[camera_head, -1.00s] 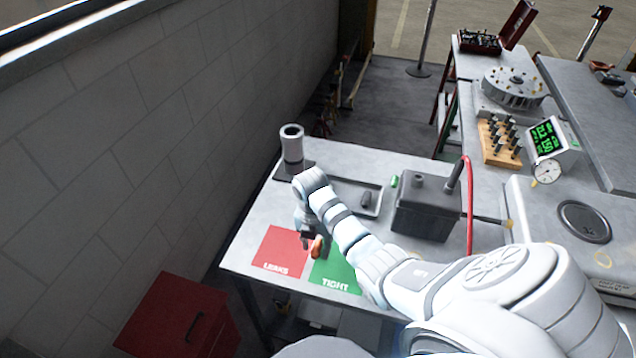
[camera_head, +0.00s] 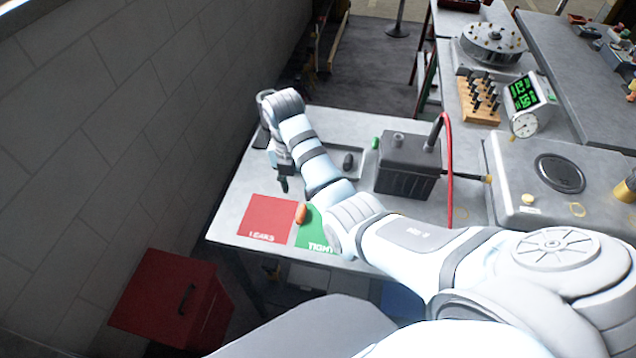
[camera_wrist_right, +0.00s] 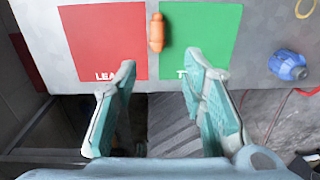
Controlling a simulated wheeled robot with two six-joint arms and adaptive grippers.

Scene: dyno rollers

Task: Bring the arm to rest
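My right arm reaches across the bench in the head view, and its gripper (camera_head: 283,184) hangs above the bench behind the red LEAKS mat (camera_head: 262,217). In the right wrist view the two fingers (camera_wrist_right: 159,64) are spread apart with nothing between them. A small orange piece (camera_head: 301,213) lies at the border between the red mat and the green TIGHT mat (camera_head: 309,240), apart from the gripper. In the right wrist view the orange piece (camera_wrist_right: 156,33) covers the grey gap and slightly overlaps the green edge. My left gripper is not in view.
A dark tank (camera_head: 408,178) with a red hose (camera_head: 449,170) stands right of the arm. A shallow tray (camera_head: 345,172) holds a dark piece. A wall (camera_head: 110,120) borders the left, with a red cabinet (camera_head: 170,295) below. A blue item (camera_wrist_right: 288,65) shows in the wrist view.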

